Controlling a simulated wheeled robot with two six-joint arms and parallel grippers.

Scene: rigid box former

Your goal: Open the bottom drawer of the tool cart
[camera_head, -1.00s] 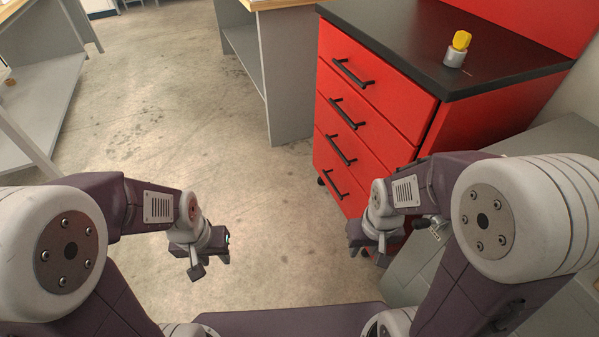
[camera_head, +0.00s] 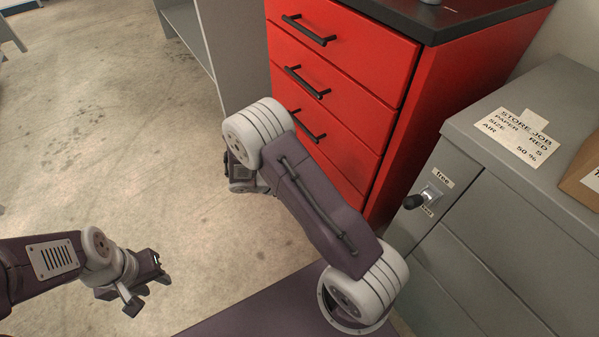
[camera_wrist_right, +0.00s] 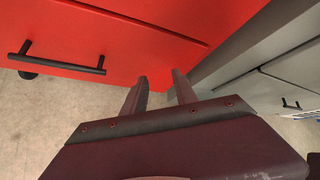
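The red tool cart (camera_head: 425,120) has a stack of drawers with black bar handles. My right arm hides the bottom drawer's handle in the head view. In the right wrist view, the lowest red drawer front (camera_wrist_right: 120,50) shows its black handle (camera_wrist_right: 56,62) at the left. The drawer looks closed. My right gripper (camera_wrist_right: 160,84) is open and empty, its fingertips near the lower edge of the red front, to the right of the handle. In the head view it is mostly hidden behind its wrist. My left gripper (camera_head: 147,283) is open and empty over bare floor.
A grey cabinet (camera_head: 490,215) with a small black-knobbed switch (camera_head: 420,199) and a paper label stands close on the right. A grey bench (camera_head: 205,45) stands behind the cart's left side. The concrete floor at left is clear.

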